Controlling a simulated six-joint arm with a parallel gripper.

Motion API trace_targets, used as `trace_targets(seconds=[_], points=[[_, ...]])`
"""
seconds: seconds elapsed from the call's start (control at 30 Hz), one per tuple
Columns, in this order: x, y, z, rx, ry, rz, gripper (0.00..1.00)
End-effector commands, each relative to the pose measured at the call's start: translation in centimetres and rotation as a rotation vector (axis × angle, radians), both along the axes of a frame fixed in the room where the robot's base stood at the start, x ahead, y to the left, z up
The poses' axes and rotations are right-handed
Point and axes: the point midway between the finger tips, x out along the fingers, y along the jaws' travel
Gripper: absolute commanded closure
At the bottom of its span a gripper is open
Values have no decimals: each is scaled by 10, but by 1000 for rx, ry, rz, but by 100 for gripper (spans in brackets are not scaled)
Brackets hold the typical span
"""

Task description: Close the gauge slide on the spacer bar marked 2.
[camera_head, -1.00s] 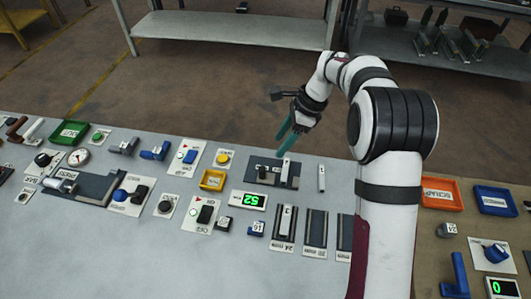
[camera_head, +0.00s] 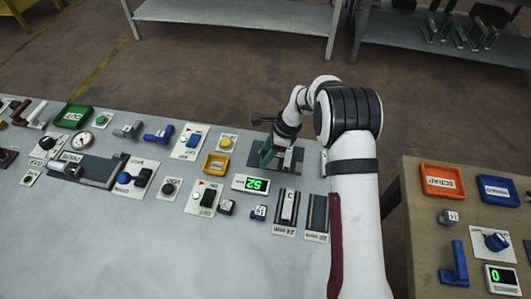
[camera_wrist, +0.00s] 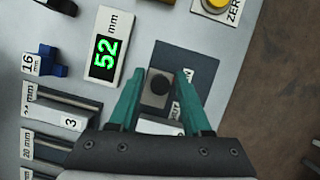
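The gauge is a dark plate (camera_wrist: 198,72) on the bench, also seen in the head view (camera_head: 292,157), partly behind my gripper. Its slide is a small grey block with a black knob (camera_wrist: 160,84). My gripper (camera_wrist: 159,76) has two green fingers spread apart, one on each side of the knob; I cannot tell whether they touch the block. It hovers low over the gauge in the head view (camera_head: 267,155). A pale bar (camera_wrist: 160,126) lies just below the slide block, mostly hidden by my gripper; its number is not readable.
A green display (camera_wrist: 105,45) reads 52 mm. A blue block (camera_wrist: 53,70) sits at a 16 label. A yellow button (camera_head: 226,142) is nearby.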

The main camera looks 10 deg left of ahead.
Motion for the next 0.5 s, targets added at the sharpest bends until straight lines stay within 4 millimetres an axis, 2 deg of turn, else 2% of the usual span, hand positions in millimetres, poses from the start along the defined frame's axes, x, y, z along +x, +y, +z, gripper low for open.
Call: trace_targets(seconds=[0.03, 0.23, 0.37, 0.5], points=[[0, 0, 0, 0, 0, 0, 63], [0, 0, 0, 0, 0, 0, 99], [0, -2, 0, 0, 0, 0, 100], [1, -18, 0, -1, 0, -3, 100]])
